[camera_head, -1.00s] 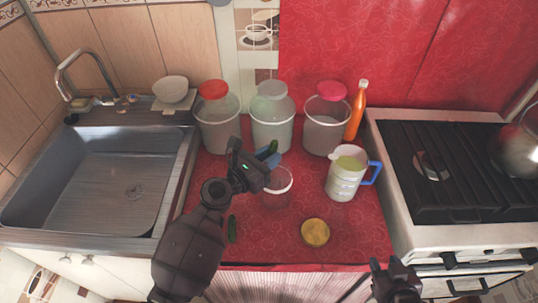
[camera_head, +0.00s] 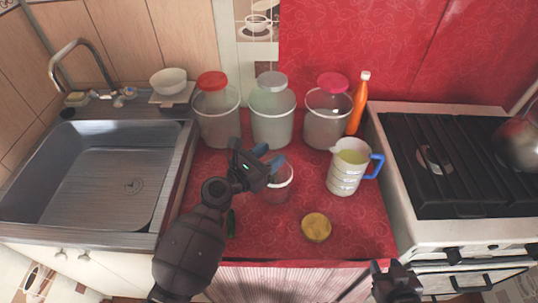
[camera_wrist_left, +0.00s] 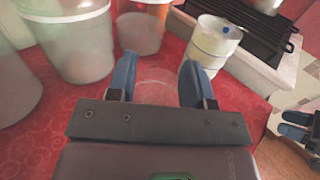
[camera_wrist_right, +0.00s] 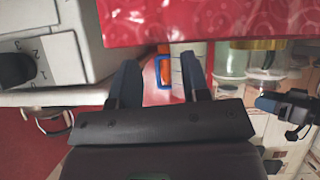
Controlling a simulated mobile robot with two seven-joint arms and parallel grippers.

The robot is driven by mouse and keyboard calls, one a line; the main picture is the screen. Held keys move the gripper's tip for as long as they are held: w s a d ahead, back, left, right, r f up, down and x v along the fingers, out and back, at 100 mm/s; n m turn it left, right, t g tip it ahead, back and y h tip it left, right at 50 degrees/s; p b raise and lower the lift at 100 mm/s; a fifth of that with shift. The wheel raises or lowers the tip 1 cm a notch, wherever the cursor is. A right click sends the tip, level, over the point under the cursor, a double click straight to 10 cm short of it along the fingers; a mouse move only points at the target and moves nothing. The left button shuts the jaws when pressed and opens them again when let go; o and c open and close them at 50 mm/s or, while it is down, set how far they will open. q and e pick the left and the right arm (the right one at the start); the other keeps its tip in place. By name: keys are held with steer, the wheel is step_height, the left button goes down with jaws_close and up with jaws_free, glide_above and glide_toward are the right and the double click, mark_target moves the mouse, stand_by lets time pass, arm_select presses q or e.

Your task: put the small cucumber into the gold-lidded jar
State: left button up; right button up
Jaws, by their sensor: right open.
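A clear open jar (camera_head: 281,190) stands on the red counter; its rim shows faintly between the fingers in the left wrist view (camera_wrist_left: 158,76). A round gold lid (camera_head: 316,228) lies on the counter, right of and nearer than the jar. My left gripper (camera_head: 274,163) is over the jar's rim, its blue fingers apart with no cucumber visible between them. I cannot see whether a cucumber is inside the jar. A dark green cucumber (camera_head: 231,222) lies on the counter, partly hidden by my left arm. My right gripper (camera_head: 396,275) is open and empty at the front edge.
A measuring jug (camera_head: 343,178) and orange bottle (camera_head: 358,105) are to the right. A sink (camera_head: 105,180) is left, a stove (camera_head: 445,165) right. The front right counter is mostly clear.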

arm_select(q)
steer(key=shift+o, duration=0.2)
steer(key=v, duration=1.1)
stand_by(0.4)
steer(key=shift+d, duration=0.1)
